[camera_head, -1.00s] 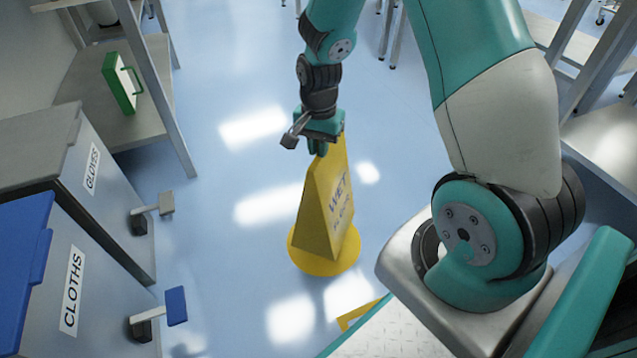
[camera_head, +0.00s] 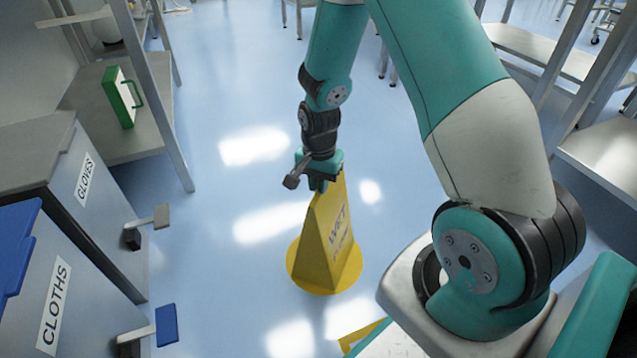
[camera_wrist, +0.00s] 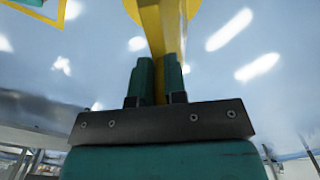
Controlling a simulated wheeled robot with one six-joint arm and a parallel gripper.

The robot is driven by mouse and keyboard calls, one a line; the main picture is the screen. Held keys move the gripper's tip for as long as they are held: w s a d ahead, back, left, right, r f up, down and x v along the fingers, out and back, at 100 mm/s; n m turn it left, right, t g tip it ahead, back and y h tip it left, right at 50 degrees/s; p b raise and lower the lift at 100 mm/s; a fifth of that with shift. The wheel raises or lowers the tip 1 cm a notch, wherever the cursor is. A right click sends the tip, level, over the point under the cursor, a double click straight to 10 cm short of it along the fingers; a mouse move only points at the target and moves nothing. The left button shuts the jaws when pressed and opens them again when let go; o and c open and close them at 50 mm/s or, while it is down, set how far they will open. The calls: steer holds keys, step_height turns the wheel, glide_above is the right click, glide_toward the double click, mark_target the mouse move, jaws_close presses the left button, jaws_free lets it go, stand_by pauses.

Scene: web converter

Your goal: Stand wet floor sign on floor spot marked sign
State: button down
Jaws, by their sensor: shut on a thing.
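The yellow wet floor sign (camera_head: 328,238) is upright, a folded wedge with dark "WET" lettering on its face. My gripper (camera_head: 319,184) is shut on its top edge. The wrist view shows both teal fingers (camera_wrist: 158,80) on either side of the yellow sign (camera_wrist: 162,30). A round yellow disc (camera_head: 306,283) lies under and around the sign's foot. I cannot tell whether the foot touches it. A yellow outline (camera_head: 362,334) lies on the floor nearer me, partly hidden by my base. No "sign" marking is readable.
Grey bins labelled GLOVES (camera_head: 48,160) and CLOTHS (camera_head: 85,290) stand at the left, their pedals sticking out toward the sign. A shelf (camera_head: 105,128) holds a green-framed item (camera_head: 120,97). Metal tables stand at the right. The blue floor (camera_head: 225,90) behind the sign is clear.

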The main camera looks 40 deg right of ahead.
steer(key=c, duration=1.2)
jaws_free()
steer(key=shift+o, duration=0.2)
step_height(320, 180, up, 12)
steer(key=p, duration=0.7)
steer(key=s+a+r+n+y, duration=0.1)
steer(key=s+a+r+n, duration=0.25)
steer(key=a+r, duration=0.25)
steer(key=s+a+r+n+y, duration=0.1)
steer(key=s+a+r+n, duration=0.1)
steer(key=a+r+n, duration=0.35)
steer(key=s+a+r+n+y, duration=0.1)
steer(key=s+a+r+n, duration=0.3)
steer(key=s, duration=0.3)
steer(key=s+a+r+n+y, duration=0.1)
steer(key=s+a+r+n, duration=0.3)
steer(key=s+a+n, duration=0.1)
steer(key=shift+s+r+n, duration=0.15)
steer(key=shift+s+n, duration=0.45)
steer(key=shift+s, duration=0.35)
